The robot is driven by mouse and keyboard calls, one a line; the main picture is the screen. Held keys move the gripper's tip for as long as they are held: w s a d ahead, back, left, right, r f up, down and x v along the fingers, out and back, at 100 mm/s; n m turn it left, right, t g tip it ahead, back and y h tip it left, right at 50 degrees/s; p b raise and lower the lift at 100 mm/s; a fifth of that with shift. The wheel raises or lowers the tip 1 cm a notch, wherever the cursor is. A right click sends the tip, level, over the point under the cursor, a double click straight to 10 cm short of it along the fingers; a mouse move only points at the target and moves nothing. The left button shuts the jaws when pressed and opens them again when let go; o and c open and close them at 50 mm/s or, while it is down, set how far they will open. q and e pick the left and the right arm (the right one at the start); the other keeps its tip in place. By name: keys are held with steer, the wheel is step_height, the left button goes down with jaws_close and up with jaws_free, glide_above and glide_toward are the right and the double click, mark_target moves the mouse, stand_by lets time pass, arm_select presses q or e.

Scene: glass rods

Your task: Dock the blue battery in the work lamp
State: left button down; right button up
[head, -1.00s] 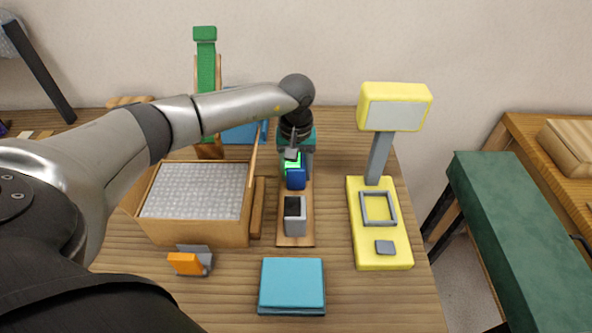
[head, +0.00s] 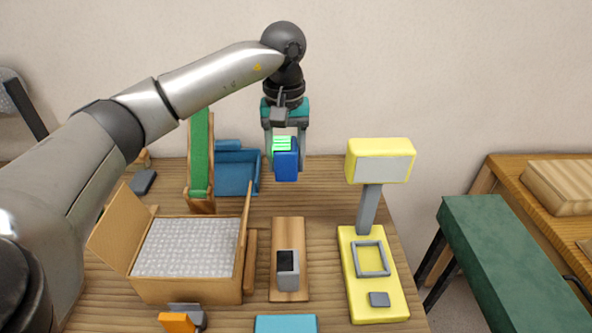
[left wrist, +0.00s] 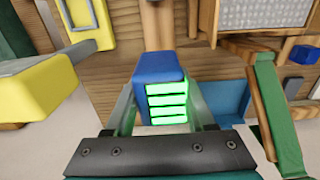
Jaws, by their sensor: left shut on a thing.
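The blue battery (head: 286,163) has bright green lit bars on one side. My left gripper (head: 287,150) is shut on it and holds it in the air above the back of the table. In the left wrist view the battery (left wrist: 158,68) sits between the two fingers, its green bars facing the camera. The yellow work lamp (head: 372,285) stands to the right, with a grey post, a boxy head (head: 380,162) and a grey square frame (head: 372,259) on its base. The lamp also shows in the left wrist view (left wrist: 40,85). My right gripper is not in view.
A wooden board (head: 288,232) bears a grey block with a dark top (head: 288,268). An open cardboard box (head: 190,290) with bubble wrap stands left. A green ramp (head: 200,155) and blue tray (head: 237,172) are behind. A green bench (head: 515,260) stands right.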

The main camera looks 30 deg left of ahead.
mark_target(286, 143)
arm_select(q)
steer(key=shift+r, duration=0.5)
steer(key=shift+r+p, duration=0.35)
steer(key=shift+r, duration=0.15)
step_height(286, 143, up, 6)
steer(key=p, duration=0.3)
steer(key=s+d+f+m+b, duration=0.5)
steer(key=s+d+f+m, duration=0.1)
steer(key=s+d+f, duration=0.5)
steer(key=shift+s+d, duration=0.3)
steer(key=shift+d, duration=0.3)
